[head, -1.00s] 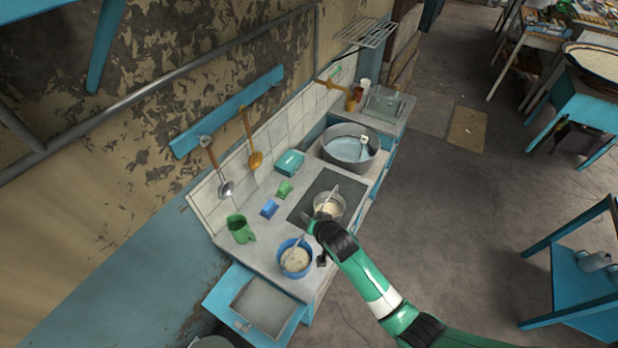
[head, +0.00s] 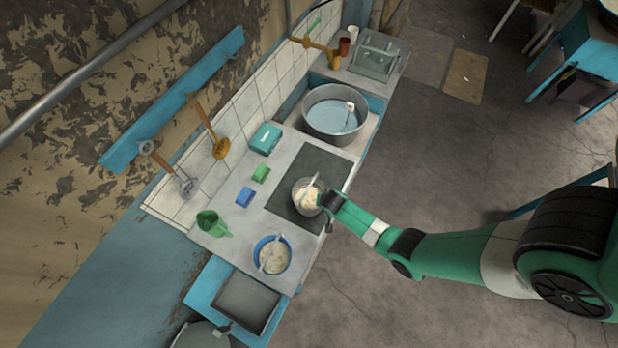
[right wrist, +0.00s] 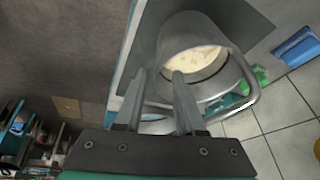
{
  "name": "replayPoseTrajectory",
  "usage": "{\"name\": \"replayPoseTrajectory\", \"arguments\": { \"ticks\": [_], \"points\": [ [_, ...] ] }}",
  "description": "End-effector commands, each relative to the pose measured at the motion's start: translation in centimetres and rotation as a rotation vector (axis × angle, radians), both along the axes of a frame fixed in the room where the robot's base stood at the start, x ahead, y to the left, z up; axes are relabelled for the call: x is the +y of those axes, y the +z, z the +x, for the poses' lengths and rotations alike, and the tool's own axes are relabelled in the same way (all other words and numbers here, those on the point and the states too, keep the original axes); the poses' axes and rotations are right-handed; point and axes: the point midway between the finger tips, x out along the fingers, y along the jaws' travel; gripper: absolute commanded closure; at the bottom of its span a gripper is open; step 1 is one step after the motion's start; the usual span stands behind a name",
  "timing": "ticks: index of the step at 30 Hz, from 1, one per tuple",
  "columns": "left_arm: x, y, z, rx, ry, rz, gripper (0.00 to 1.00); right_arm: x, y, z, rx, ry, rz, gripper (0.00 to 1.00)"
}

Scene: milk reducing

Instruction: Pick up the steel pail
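The steel pail (head: 308,208) stands on the dark stove plate, with creamy white contents and something pale, like a spoon or its handle, across its mouth. In the right wrist view the pail (right wrist: 200,85) shows its rim and a wire handle looping out to the right. My right gripper (head: 325,200) is at the pail's right side in the head view. In the right wrist view its two fingers (right wrist: 160,100) are apart, with one finger overlapping the pail's near wall; I cannot tell whether it touches. My left gripper is not in view.
A blue bowl (head: 284,262) with pale contents and a green jug (head: 220,229) stand on the counter. Blue (head: 244,197) and green (head: 261,173) blocks lie left of the stove plate (head: 284,209). A large metal basin (head: 311,119) is behind.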

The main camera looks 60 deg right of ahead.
Motion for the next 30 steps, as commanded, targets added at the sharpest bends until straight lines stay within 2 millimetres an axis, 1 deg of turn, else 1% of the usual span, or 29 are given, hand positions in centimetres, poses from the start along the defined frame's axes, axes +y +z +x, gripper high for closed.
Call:
{"name": "replayPoseTrajectory", "arguments": {
  "ticks": [1, 3, 5, 10, 11, 15, 17, 21, 28, 29, 30],
  "points": [
    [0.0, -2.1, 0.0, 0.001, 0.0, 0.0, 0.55, -0.4, -1.9, 0.3, -0.002, -0.002, 0.0, 0.61],
    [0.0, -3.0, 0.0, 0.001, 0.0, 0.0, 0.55, -0.7, -2.7, 0.5, -0.002, -0.002, 0.0, 0.61],
    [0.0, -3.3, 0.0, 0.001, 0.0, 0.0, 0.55, -0.9, -2.9, 0.6, -0.003, -0.001, 0.0, 0.61],
    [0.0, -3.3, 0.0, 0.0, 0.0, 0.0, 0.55, -1.1, -2.9, 0.7, -0.002, 0.001, 0.0, 0.61],
    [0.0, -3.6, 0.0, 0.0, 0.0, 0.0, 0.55, -1.2, -3.2, 0.7, -0.002, 0.001, 0.0, 0.61],
    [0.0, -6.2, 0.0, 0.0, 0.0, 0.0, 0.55, -2.0, -5.4, 1.0, -0.002, -0.002, 0.0, 0.61],
    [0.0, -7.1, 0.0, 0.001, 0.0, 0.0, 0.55, -2.4, -6.2, 1.2, -0.002, -0.001, 0.0, 0.61],
    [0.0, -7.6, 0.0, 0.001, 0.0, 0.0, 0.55, -3.0, -7.3, 1.5, 0.0, -0.001, 0.0, 0.61],
    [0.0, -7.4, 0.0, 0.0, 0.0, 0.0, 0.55, -3.1, -7.2, 1.6, -0.002, 0.001, 0.0, 0.61],
    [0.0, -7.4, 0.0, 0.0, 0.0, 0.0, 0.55, -3.1, -7.2, 1.6, -0.001, 0.0, -0.001, 0.65],
    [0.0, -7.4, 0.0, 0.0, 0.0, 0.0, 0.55, -3.1, -7.2, 1.6, -0.001, 0.0, -0.001, 0.72]
  ]
}}
